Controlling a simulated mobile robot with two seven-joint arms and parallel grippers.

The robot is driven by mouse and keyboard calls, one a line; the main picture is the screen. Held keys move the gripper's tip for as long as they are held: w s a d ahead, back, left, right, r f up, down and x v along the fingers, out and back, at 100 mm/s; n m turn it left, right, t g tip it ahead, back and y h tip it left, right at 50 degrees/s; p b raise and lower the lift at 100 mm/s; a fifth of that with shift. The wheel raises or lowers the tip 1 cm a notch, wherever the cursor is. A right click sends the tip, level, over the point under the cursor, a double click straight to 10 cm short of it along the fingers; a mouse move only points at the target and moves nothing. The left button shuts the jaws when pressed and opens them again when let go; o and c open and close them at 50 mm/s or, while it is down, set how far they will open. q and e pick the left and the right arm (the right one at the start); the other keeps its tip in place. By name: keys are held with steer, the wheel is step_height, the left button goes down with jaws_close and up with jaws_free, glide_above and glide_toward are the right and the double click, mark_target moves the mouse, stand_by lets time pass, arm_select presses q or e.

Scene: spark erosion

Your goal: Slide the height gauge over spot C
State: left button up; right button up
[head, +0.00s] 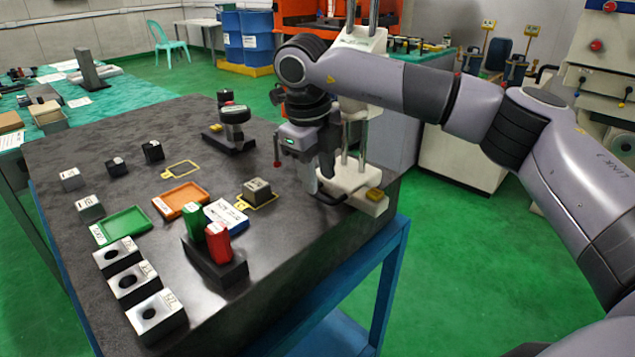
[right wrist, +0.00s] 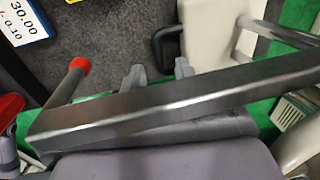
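The height gauge has a white base (head: 352,180), two upright metal columns and a white head (head: 362,40). It stands at the right edge of the dark plate (head: 120,178). A black handle (head: 332,198) sticks out of its base, and the right wrist view shows the handle too (right wrist: 166,46). My right gripper (head: 318,186) points down just above this handle. Its fingertips (right wrist: 159,71) are apart, with nothing seen between them. A thin red-tipped rod (head: 277,163) hangs left of the gripper. One yellow outline (head: 182,170) is empty; I cannot read spot letters. My left gripper is out of view.
A grey block (head: 257,190) sits on another yellow outline. Green (head: 122,226) and orange (head: 180,200) trays, a blue-edged card (head: 226,214), a holder with red and green pieces (head: 217,263) and several bored blocks (head: 156,312) occupy the front. A dark round-topped device (head: 233,125) stands behind.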

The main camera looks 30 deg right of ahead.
mark_target(321, 195)
steer(key=shift+w+d+f, duration=0.1)
steer(key=shift+d+f, duration=0.05)
steer(key=shift+f, duration=0.7)
steer(key=shift+d+f, duration=0.1)
steer(key=shift+f, duration=0.7)
jaws_close()
steer(key=shift+w+a+r+p, duration=0.2)
steer(key=shift+w+p, duration=0.1)
steer(key=shift+w, duration=0.35)
steer(key=shift+w+a+p, duration=0.35)
steer(key=shift+w, duration=0.6)
steer(key=shift+w+a+p, duration=0.3)
steer(key=shift+w+p, duration=0.05)
steer(key=shift+w, duration=0.55)
steer(key=shift+w+a+p, duration=0.35)
steer(key=shift+w, duration=0.6)
steer(key=shift+c, duration=1.8)
jaws_free()
steer(key=o, duration=0.4)
steer(key=shift+w+f, duration=0.1)
steer(key=shift+c, duration=0.2)
